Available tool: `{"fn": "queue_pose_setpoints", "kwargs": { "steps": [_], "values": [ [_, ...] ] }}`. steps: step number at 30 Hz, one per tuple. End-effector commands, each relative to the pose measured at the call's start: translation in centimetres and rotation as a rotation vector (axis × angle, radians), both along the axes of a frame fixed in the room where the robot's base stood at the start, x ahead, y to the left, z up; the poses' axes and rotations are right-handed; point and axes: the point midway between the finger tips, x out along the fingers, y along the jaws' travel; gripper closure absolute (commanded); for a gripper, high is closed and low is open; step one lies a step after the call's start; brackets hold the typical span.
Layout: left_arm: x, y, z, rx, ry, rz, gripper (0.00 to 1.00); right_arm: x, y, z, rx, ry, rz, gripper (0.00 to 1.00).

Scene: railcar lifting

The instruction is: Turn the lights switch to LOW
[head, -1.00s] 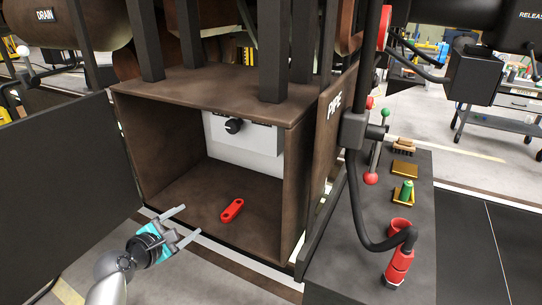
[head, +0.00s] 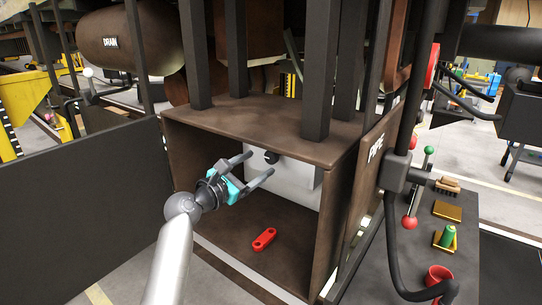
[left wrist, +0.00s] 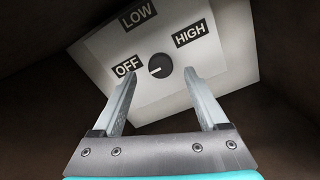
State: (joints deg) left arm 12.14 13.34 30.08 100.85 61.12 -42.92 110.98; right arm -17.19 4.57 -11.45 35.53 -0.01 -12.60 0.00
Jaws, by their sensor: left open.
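The lights switch is a round black knob (left wrist: 160,65) on a light grey panel (left wrist: 225,50), with plates reading OFF, LOW and HIGH around it. Its white mark points left, roughly towards OFF. In the head view the knob (head: 271,157) is on the panel (head: 302,179) at the back of an open brown box. My left gripper (head: 258,164) is open and empty at the box opening, aimed at the panel. In the left wrist view its fingertips (left wrist: 160,74) appear on either side of the knob; I see no contact. My right gripper is not in view.
A red handle-like part (head: 264,239) lies on the box floor. The brown box (head: 255,122) has walls and a top around the panel. A dark door panel (head: 85,210) stands open at left. A dark side bench with small parts is at right.

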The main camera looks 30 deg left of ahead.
Motion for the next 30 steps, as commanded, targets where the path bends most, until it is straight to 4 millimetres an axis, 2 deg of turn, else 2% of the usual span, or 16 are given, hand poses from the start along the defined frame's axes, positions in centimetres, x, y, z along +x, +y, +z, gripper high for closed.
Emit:
{"fn": "queue_pose_setpoints", "kwargs": {
  "steps": [6,12,18,26,30],
  "values": [
    [3.5,-0.3,0.0,-0.001,-0.001,0.000,0.24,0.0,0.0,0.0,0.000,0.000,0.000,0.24],
    [5.5,-0.4,0.0,0.001,0.000,0.001,0.24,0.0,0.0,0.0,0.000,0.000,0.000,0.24],
    [6.4,-0.5,0.0,0.001,0.001,0.000,0.24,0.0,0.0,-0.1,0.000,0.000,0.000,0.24],
    [6.4,-0.5,0.0,0.001,0.001,0.000,0.24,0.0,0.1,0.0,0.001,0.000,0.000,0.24],
    [6.4,-0.5,0.0,0.001,0.001,0.000,0.38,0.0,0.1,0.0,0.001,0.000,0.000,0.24]
  ]
}}
